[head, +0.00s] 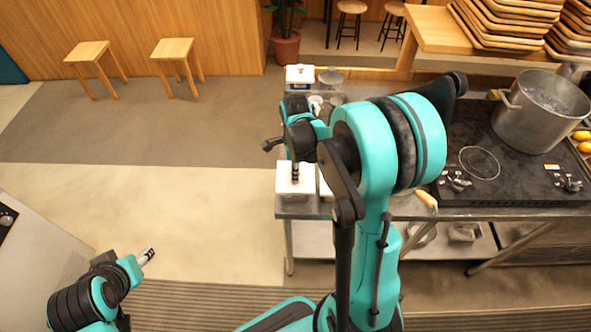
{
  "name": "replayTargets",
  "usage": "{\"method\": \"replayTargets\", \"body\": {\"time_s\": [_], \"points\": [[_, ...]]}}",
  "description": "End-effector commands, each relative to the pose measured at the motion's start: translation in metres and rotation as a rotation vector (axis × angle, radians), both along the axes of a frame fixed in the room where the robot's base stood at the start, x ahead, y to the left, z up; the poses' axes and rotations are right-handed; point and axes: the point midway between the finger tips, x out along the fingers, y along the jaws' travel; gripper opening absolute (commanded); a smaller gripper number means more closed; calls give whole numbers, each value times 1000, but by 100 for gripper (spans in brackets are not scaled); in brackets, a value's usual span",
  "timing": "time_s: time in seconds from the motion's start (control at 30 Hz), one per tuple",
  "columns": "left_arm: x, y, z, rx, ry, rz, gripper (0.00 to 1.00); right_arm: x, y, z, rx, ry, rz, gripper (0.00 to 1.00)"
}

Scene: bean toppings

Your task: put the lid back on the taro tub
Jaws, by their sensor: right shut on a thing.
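My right gripper (295,172) points down over the near left corner of the counter, in the middle of the picture. It is shut on a white square lid (284,186), at the lid's middle. The lid is over or on a tub whose pale lower part (294,197) shows just below it; I cannot tell whether they touch. No label shows, so I cannot tell which tub is the taro one. My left gripper (148,255) is at the lower left, above the floor and away from the counter. Its fingers are too small to read.
Another white container (325,188) shows partly behind my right arm. A white-lidded box (300,74) and a round metal lid or bowl (330,77) are at the counter's far end. A large pot (541,108) stands on the dark cooktop at the right.

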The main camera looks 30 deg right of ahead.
Motion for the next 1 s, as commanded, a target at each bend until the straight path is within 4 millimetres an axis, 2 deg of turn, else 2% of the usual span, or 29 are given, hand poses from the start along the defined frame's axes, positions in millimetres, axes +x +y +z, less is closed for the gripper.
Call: {"method": "replayTargets", "body": {"time_s": [0.4,0.43,0.5,0.73,0.8,0.87,1.0], "points": [[0,0,-2,0,0,0,48,0,0,-1,0,0,0,0],[0,0,-2,0,0,0,48,0,0,-1,0,0,0,32],[0,0,-2,0,0,0,48,0,0,-1,0,0,0,51],[0,0,-2,0,0,0,48,0,0,-1,0,0,0,51],[0,0,-2,0,0,0,48,0,0,-1,0,0,0,69],[0,0,-2,0,0,0,48,0,0,-1,0,0,0,79],[0,0,-2,0,0,0,48,0,0,-1,0,0,0,79]]}}
